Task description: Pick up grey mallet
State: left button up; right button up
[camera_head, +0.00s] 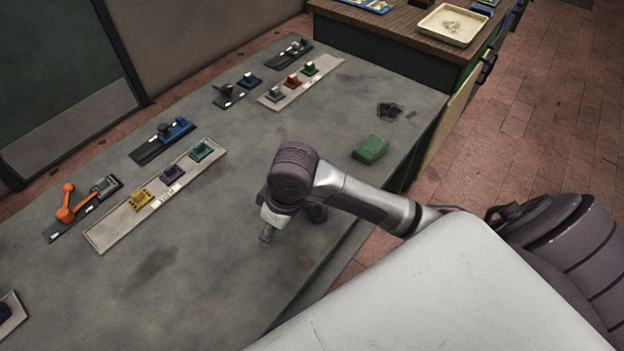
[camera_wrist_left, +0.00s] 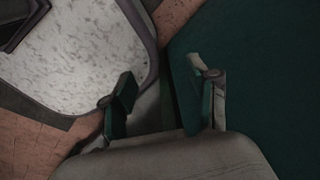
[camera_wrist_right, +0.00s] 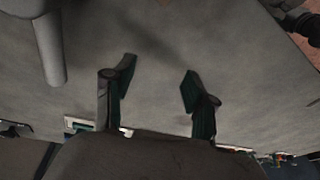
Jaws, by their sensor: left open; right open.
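I cannot pick out a grey mallet with certainty; the tools on the table are small. A dark grey tool (camera_head: 225,91) lies on a dark strip towards the back of the table, beside a blue block. My right gripper (camera_head: 266,238) hangs over the middle front of the table, well apart from the tools. In the right wrist view its fingers (camera_wrist_right: 158,82) are open and empty above bare grey tabletop. My left gripper (camera_wrist_left: 165,95) shows only in its own wrist view, open and empty, away from the tools.
The grey table (camera_head: 215,260) carries an orange tool (camera_head: 67,205), a blue tool (camera_head: 181,130) and light strips with coloured blocks (camera_head: 172,172). A green block (camera_head: 370,149) lies near the right edge. A wooden bench with a cream tray (camera_head: 453,26) stands behind. The table's middle is clear.

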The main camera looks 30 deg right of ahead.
jog(key=w+d+r+m+g+h, duration=0.2)
jog(key=w+d+r, duration=0.5)
jog(key=d, duration=0.3)
jog(key=f, duration=0.7)
jog(key=shift+w+d+f+p, duration=0.1)
jog(key=shift+w+f+p, duration=0.2)
jog(key=shift+f, duration=0.1)
jog(key=shift+w+f+p, duration=0.2)
jog(key=shift+f+p, duration=0.25)
jog(key=shift+f, duration=2.15)
pick_arm(q)
jog(key=shift+s+r, duration=0.25)
jog(key=shift+r, duration=0.5)
pick_arm(e)
jog(key=shift+r, duration=0.1)
grip_shut()
